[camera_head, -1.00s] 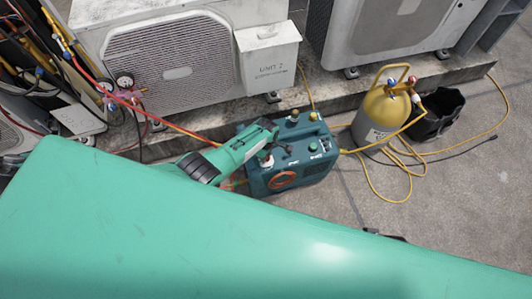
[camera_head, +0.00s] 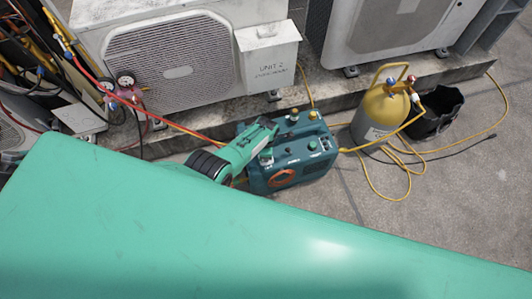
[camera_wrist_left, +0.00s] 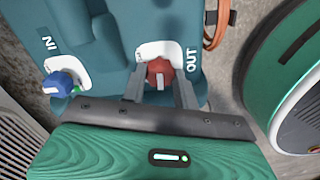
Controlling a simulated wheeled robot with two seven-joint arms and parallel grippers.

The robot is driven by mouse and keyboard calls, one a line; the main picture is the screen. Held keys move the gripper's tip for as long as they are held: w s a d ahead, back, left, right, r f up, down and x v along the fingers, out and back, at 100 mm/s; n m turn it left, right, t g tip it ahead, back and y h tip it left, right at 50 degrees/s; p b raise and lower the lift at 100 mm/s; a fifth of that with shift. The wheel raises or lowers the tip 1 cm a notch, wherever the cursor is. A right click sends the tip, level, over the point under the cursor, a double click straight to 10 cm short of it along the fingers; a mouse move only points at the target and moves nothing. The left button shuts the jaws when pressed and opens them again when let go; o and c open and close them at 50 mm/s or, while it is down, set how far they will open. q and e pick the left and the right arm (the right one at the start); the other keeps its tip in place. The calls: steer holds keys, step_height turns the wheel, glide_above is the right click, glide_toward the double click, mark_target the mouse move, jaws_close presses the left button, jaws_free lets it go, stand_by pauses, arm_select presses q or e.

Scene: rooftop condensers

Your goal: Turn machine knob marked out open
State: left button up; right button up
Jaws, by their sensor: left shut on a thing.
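The teal machine (camera_head: 312,166) stands on the ground in the middle of the head view. In the left wrist view, its red knob (camera_wrist_left: 160,68) sits on a white plate marked OUT, with a white mark on the knob pointing towards my gripper. My left gripper (camera_wrist_left: 160,88) has one finger on each side of this knob and is shut on it. A blue knob (camera_wrist_left: 60,84) marked IN sits to the left, apart from the fingers. In the head view my left gripper (camera_head: 268,128) reaches the machine's back-left part and hides the red knob. My right gripper is not in view.
A yellow-topped cylinder (camera_head: 383,108) and a black bucket (camera_head: 438,115) stand to the right. Yellow hoses (camera_head: 400,175) lie on the ground. Condenser units stand on the ledge behind. Gauges (camera_head: 126,82) with hoses hang at left.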

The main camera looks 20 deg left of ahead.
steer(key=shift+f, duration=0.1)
arm_select(q)
steer(key=o, duration=0.9)
steer(key=shift+o, duration=0.4)
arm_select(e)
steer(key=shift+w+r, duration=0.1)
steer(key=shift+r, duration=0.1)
arm_select(q)
steer(key=shift+r, duration=0.2)
step_height(320, 180, up, 6)
steer(key=p, duration=0.4)
steer(key=shift+r, duration=0.1)
step_height(320, 180, up, 7)
steer(key=p, duration=0.2)
steer(key=shift+p, duration=0.4)
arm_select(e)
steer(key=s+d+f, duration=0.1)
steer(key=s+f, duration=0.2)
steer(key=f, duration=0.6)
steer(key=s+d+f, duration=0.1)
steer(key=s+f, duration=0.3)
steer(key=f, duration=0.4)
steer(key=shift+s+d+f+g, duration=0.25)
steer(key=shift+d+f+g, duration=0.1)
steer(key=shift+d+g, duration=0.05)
